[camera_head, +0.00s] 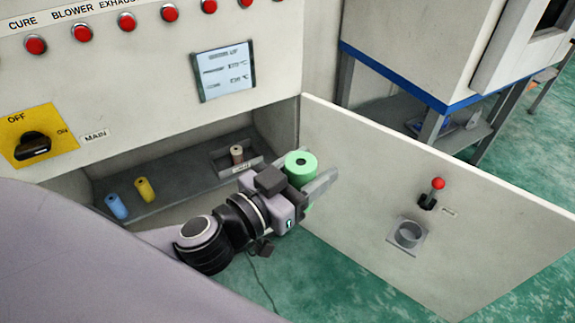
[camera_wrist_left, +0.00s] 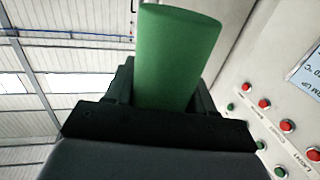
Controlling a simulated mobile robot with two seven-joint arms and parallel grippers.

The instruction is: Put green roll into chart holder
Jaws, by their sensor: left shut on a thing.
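The green roll (camera_head: 300,168) is held upright between the fingers of my left gripper (camera_head: 312,186). It also fills the middle of the left wrist view (camera_wrist_left: 178,58). The gripper is shut on it, in front of the open cabinet compartment. A grey ring-shaped holder (camera_head: 409,234) is fixed on the inner face of the open panel, to the right of and lower than the gripper, and looks empty. It may be the chart holder; no readable label shows it. The roll is apart from this holder. My right gripper is not in view.
A blue roll (camera_head: 117,206) and a yellow roll (camera_head: 145,189) lie on the compartment shelf. A small pinkish roll (camera_head: 237,154) stands in a tray there. A red-knobbed lever (camera_head: 433,192) juts from the open panel (camera_head: 350,150) above the ring. Green floor lies below.

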